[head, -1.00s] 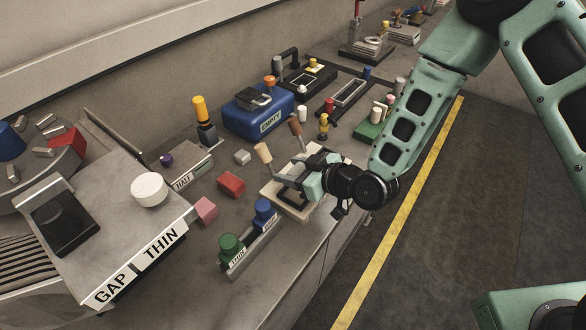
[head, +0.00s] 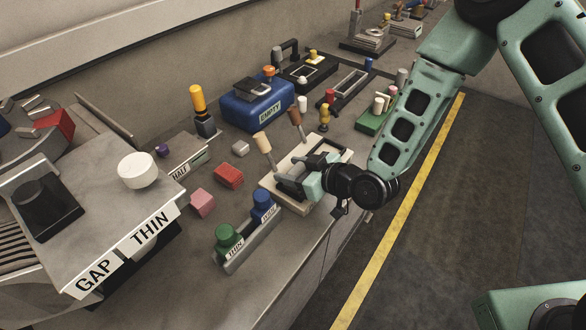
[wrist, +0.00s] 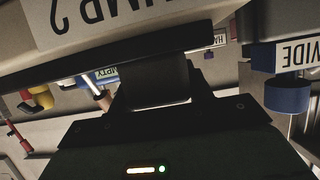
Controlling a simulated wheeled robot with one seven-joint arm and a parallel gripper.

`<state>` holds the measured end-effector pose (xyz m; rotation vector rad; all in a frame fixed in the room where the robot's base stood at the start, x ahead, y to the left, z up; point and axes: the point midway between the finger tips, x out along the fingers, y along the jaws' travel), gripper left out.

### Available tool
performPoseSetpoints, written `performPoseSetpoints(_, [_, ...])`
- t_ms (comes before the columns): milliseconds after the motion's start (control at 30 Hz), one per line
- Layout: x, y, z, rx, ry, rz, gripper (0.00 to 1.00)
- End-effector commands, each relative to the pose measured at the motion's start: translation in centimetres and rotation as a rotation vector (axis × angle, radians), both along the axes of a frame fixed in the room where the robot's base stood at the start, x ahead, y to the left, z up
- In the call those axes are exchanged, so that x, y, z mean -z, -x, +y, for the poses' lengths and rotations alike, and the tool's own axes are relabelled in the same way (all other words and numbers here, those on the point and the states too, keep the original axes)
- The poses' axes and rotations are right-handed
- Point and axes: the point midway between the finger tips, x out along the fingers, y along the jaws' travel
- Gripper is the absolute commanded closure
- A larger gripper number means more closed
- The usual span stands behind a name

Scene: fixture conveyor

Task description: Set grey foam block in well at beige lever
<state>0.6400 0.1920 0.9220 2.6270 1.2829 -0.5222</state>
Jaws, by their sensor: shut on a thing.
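The cream fixture (head: 270,183) carries a beige lever (head: 262,143) at its left and a brown lever (head: 295,116) behind. My gripper (head: 297,183) is low over the beige-lever end, hiding much of the well there. In the wrist view, my gripper (wrist: 158,100) is shut on a dark grey block (wrist: 155,78), which looks like the grey foam block. The fixture's labelled side (wrist: 110,18) hangs close across the top of that view. I cannot tell whether the block touches the well floor.
A red block (head: 228,176), a pink block (head: 202,204) and a small light grey block (head: 240,148) lie left of the fixture. A holder with a green knob (head: 228,238) and a blue knob (head: 263,205) stands in front. A blue box (head: 250,108) stands behind.

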Motion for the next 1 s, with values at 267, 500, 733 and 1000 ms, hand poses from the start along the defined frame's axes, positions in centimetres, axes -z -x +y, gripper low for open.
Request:
performPoseSetpoints(267, [0.49,0.01,0.01,0.000,0.000,0.000,0.71])
performPoseSetpoints(500, [0.83,0.00,0.00,0.000,0.000,0.000,0.71])
performPoseSetpoints(733, [1.03,0.00,0.00,0.000,0.000,0.000,0.39])
performPoseSetpoints(1000, [1.11,0.16,0.05,-0.004,0.001,0.003,0.24])
